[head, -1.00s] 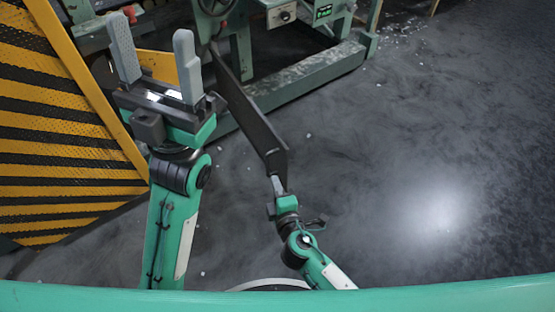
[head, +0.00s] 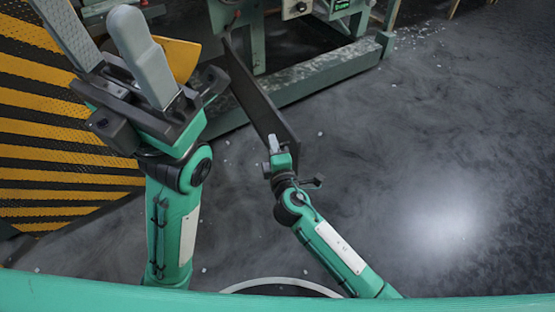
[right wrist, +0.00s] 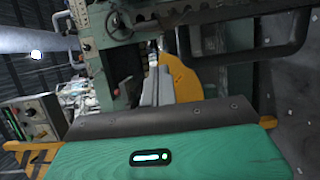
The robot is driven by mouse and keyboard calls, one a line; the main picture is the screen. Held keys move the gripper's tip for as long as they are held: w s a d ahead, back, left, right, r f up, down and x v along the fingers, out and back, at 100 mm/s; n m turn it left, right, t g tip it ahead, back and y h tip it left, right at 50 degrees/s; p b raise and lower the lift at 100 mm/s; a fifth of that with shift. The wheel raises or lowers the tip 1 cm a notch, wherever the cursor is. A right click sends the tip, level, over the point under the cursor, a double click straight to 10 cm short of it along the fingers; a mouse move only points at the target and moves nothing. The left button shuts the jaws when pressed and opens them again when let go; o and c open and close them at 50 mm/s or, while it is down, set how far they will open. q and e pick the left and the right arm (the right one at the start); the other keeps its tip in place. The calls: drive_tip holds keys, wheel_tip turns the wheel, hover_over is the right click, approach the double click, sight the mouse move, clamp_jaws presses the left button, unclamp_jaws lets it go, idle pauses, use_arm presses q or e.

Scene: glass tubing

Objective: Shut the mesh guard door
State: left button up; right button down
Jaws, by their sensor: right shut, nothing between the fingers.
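A yellow-and-black striped perforated guard panel (head: 60,160) stands at the left of the head view. A long dark flat panel (head: 262,105) slants from the machine towards me. I cannot tell for certain which of these is the door. My right gripper (head: 273,143) is shut and empty, its tip close beside the near end of the dark panel; contact is unclear. Its closed fingers show in the right wrist view (right wrist: 156,88). My left gripper (head: 105,50) is open and empty, fingers wide apart, in front of the striped panel and hiding part of it.
A green machine (head: 310,82) stands at the back on a heavy base beam. A yellow curved plate (head: 180,58) shows behind my left gripper and in the right wrist view (right wrist: 182,78). A control box (right wrist: 35,120) shows there too. The grey floor (head: 430,150) is clear at right.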

drive_tip(key=shift+w+d+b, duration=0.2)
drive_tip(key=shift+w+d, duration=0.3)
drive_tip(key=shift+d, duration=0.4)
drive_tip(key=shift+w+d+b, duration=0.15)
drive_tip(key=shift+w+d, duration=0.3)
drive_tip(key=shift+d, duration=0.4)
